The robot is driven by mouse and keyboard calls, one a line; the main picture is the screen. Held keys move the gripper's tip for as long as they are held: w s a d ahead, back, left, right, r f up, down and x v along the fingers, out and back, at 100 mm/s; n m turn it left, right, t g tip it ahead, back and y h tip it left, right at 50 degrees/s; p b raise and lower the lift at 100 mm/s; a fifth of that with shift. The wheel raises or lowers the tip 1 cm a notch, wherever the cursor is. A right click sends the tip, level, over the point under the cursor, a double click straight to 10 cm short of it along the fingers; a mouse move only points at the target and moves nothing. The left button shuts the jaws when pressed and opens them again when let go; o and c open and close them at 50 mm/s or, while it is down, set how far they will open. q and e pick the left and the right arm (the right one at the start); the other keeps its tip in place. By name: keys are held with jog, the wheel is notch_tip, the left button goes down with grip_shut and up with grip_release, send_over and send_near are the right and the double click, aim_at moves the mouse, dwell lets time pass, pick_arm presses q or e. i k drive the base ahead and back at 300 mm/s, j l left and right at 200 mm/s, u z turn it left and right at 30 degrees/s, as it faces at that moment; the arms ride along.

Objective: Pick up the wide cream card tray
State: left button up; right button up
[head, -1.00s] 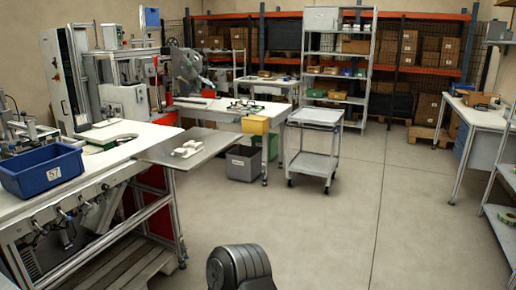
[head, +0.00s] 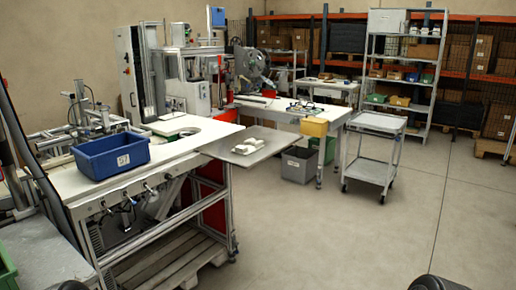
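A small whitish item (head: 249,146) lies on the grey metal side shelf (head: 224,151) at the end of the near workbench. It looks like one or two low, pale pieces, too small to tell if it is the wide cream card tray. I see no other clear match for that tray. Neither of my grippers shows in the head view.
A blue bin (head: 110,157) stands on the near workbench (head: 87,184). A grey bin (head: 299,165) and a green bin (head: 325,148) stand on the floor beyond the side shelf. A wheeled cart (head: 371,168) stands to their right. The floor (head: 335,235) at front right is open.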

aim_at(249, 146)
jog(key=i+z, duration=0.2)
jog(key=i, duration=0.3)
jog(key=i+j+z, duration=0.15)
jog(key=i, duration=0.4)
jog(key=i+j+z, duration=0.2)
jog(key=i, duration=0.3)
jog(key=i+j+z, duration=0.15)
jog(key=i+j, duration=0.2)
jog(key=i, duration=0.1)
